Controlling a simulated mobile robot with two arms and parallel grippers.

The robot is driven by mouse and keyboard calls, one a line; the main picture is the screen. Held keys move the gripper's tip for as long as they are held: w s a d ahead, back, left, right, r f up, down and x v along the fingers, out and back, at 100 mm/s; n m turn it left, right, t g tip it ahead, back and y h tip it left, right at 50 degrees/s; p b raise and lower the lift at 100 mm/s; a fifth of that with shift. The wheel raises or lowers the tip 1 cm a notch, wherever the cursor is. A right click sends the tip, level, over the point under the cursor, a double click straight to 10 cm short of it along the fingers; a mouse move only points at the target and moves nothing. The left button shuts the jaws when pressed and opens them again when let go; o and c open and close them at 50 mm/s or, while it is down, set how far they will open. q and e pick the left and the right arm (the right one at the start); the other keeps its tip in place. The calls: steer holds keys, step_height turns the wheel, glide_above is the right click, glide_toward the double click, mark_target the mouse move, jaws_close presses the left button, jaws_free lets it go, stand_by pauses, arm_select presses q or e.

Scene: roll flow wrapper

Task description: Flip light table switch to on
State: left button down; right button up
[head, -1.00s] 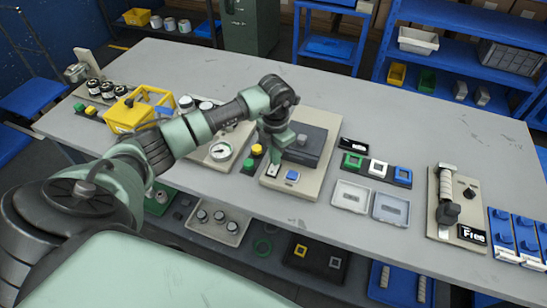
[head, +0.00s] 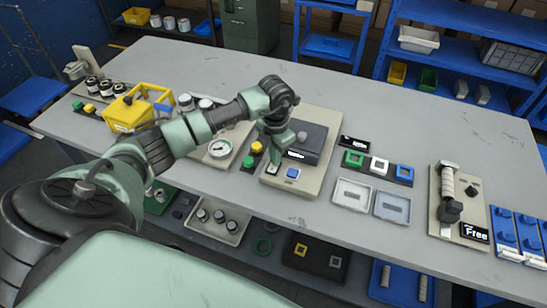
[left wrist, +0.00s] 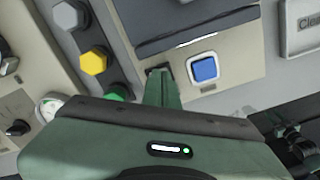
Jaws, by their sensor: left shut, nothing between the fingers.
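The light table unit (head: 313,181) is a beige base with a dark raised box (head: 308,140) and a square blue button (head: 292,173) at its front. A small dark switch (head: 272,168) sits left of the blue button. My left gripper (head: 271,160) is shut and empty, pointing down right at the switch. In the left wrist view the fingertips (left wrist: 160,78) cover most of the switch, beside the blue button (left wrist: 204,68); I cannot tell whether they touch it.
A strip with green and yellow buttons (head: 257,147) and a gauge (head: 221,148) stand close on the left. Green, white and blue square frames (head: 378,166) and two shallow trays (head: 352,194) lie to the right. Bare table lies behind.

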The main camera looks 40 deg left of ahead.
arm_select(q)
steer(key=shift+r, duration=0.1)
step_height(320, 180, up, 7)
steer(key=p, duration=0.4)
stand_by(0.3)
stand_by(0.4)
